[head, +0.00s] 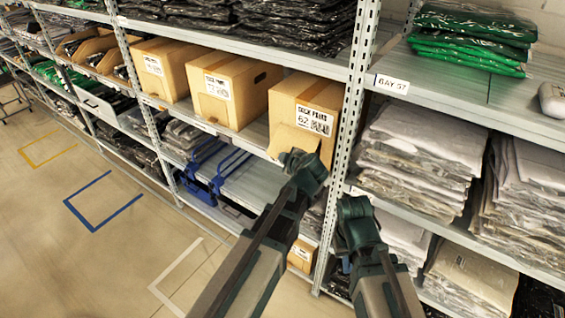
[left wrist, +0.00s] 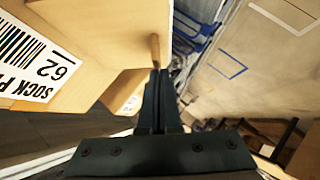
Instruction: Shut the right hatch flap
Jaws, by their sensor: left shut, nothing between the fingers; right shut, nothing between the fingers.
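The rightmost cardboard carton (head: 323,97), labelled 62, stands on the shelf with its white label (head: 314,121) facing out. Its tan hatch flap (head: 288,139) sticks out from the lower front, open. My left gripper (head: 299,157) is shut and empty, its fingertips close to the flap's lower edge; contact is unclear. In the left wrist view, the shut fingers (left wrist: 157,76) point at a narrow tan edge (left wrist: 154,48), apparently the flap seen edge-on, beside the carton face (left wrist: 100,30). My right gripper (head: 353,203) is shut and empty, near the shelf upright.
Two more cartons (head: 226,88) (head: 163,68) stand to the left on the same shelf. A perforated metal upright (head: 351,110) stands just right of the carton. Bagged garments (head: 425,145) fill the bay on the right. Blue-framed items (head: 215,170) lie below. The floor at left is open.

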